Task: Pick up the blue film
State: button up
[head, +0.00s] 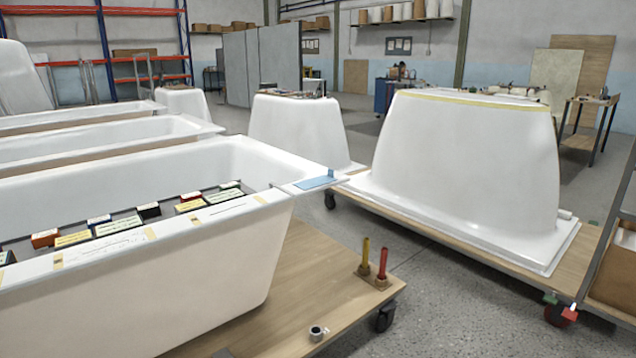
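A small piece of blue film (315,183) lies flat on the white rim at the right-hand corner of the nearest bathtub shell (215,262). A small blue part stands up at its far right end. The film appears to reach close to the rim's outer edge. My gripper is not in view.
Several small labelled boxes (119,226) lie in the near tub, which stands on a wooden trolley (300,275). The trolley carries a yellow and a red upright handle (382,263) and a tape roll (316,333). An upturned shell (465,165) stands on another trolley at right, across a floor gap.

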aim_at(307, 184)
jog(key=i+z, duration=0.15)
jog(key=i, duration=0.5)
jog(key=i+z, duration=0.2)
jog(key=i, duration=0.45)
jog(key=i+z, duration=0.15)
jog(key=i, duration=0.5)
jog(key=i+j+z, duration=0.15)
jog(key=i, duration=0.45)
jog(key=j, duration=0.1)
